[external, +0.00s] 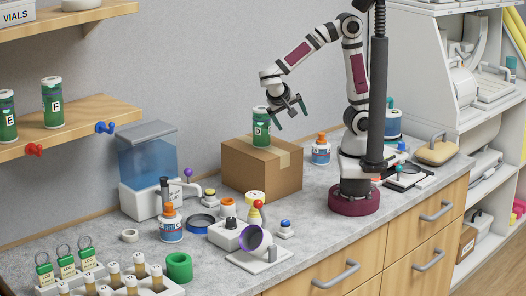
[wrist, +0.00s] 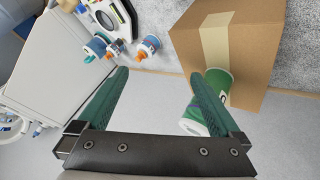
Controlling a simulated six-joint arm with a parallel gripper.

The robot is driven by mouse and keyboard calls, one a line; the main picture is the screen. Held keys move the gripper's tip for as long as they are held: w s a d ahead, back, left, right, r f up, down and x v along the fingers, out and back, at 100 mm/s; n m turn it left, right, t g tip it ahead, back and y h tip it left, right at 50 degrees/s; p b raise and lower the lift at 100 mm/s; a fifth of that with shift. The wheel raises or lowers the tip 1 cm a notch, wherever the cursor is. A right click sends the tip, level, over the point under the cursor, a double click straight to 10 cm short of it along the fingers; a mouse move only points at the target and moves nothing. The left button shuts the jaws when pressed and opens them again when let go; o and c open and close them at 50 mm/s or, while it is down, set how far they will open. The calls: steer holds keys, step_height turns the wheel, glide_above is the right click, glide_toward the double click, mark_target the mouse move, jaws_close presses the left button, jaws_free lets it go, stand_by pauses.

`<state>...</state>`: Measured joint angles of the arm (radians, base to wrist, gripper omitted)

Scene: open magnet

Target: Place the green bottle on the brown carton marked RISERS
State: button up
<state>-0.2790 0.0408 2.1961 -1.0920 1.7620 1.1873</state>
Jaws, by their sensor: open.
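A green bottle (external: 261,127) marked D stands upright on top of the brown carton (external: 262,180). No RISERS marking is readable on the carton. My gripper (external: 291,113) is open and empty, just to the right of the bottle and apart from it, above the carton's right part. In the wrist view, the open gripper (wrist: 168,74) has the green bottle (wrist: 219,82) partly hidden behind its right finger, not between the fingers. The carton (wrist: 262,50) fills the upper right there. Two more green bottles, E (external: 7,117) and F (external: 53,102), stand on the wall shelf.
A blue water tank (external: 147,160) stands left of the carton. A small white bottle with an orange cap (external: 321,152) stands to its right. A dark vertical post (external: 378,90) rises beside my arm. Several jars and tools crowd the counter's front.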

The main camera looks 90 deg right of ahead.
steer(key=s+a+f+n+t+y, duration=0.2)
steer(key=s+a+n+t+y, duration=0.1)
steer(key=s+a+n+y, duration=0.4)
steer(key=a+n+y, duration=0.1)
steer(key=a+y, duration=0.1)
steer(key=shift+s+a+f+n+y, duration=0.3)
steer(key=shift+s+a, duration=0.05)
steer(key=shift+s, duration=0.05)
